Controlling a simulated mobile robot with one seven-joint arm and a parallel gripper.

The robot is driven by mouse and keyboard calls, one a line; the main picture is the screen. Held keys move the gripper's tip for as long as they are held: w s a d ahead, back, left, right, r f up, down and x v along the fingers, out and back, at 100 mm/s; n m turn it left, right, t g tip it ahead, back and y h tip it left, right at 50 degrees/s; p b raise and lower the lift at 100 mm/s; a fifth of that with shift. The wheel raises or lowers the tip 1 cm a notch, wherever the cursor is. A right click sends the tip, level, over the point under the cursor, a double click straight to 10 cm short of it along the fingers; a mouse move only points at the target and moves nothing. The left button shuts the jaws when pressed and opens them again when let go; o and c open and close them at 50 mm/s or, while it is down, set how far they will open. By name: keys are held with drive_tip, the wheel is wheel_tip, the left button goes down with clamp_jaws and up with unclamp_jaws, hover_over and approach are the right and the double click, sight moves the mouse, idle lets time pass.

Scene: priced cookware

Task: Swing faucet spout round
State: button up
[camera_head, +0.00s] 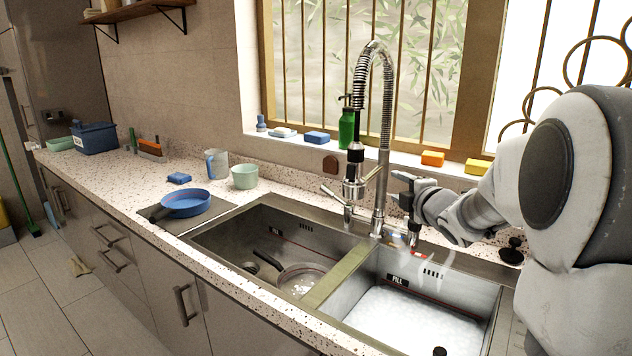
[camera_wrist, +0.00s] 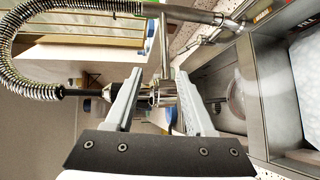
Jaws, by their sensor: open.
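The faucet has a coiled spring spout (camera_head: 375,48) that arches above the double sink, and a black and steel spray head (camera_head: 353,170) hangs at its left side over the divider area. Its steel post (camera_head: 382,180) stands behind the sink. My gripper (camera_head: 399,180) is just right of the post, fingers pointing left, open and empty. In the wrist view the spray head (camera_wrist: 163,95) appears between the two open fingers of my gripper (camera_wrist: 158,74); whether it lies between them in depth, or touches, I cannot tell. The spring (camera_wrist: 75,8) curves at upper left.
The left basin (camera_head: 275,225) holds a pan (camera_head: 302,280); the right basin (camera_head: 400,285) holds white suds. A green bottle (camera_head: 347,130) and sponges (camera_head: 432,158) line the sill behind. A blue pan (camera_head: 186,203), a mug (camera_head: 216,163) and a bowl (camera_head: 244,177) stand left of the sink.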

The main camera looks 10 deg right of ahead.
sight(373, 177)
drive_tip(key=shift+n+y, duration=0.4)
drive_tip(key=shift+n, duration=0.5)
drive_tip(key=w+f, duration=0.1)
drive_tip(key=w, duration=0.5)
drive_tip(key=w+f, duration=0.1)
drive_tip(key=w, duration=0.5)
drive_tip(key=w+f+p, duration=0.1)
drive_tip(key=w+f, duration=0.1)
drive_tip(key=w, duration=0.3)
drive_tip(key=shift+w, duration=0.4)
clamp_jaws()
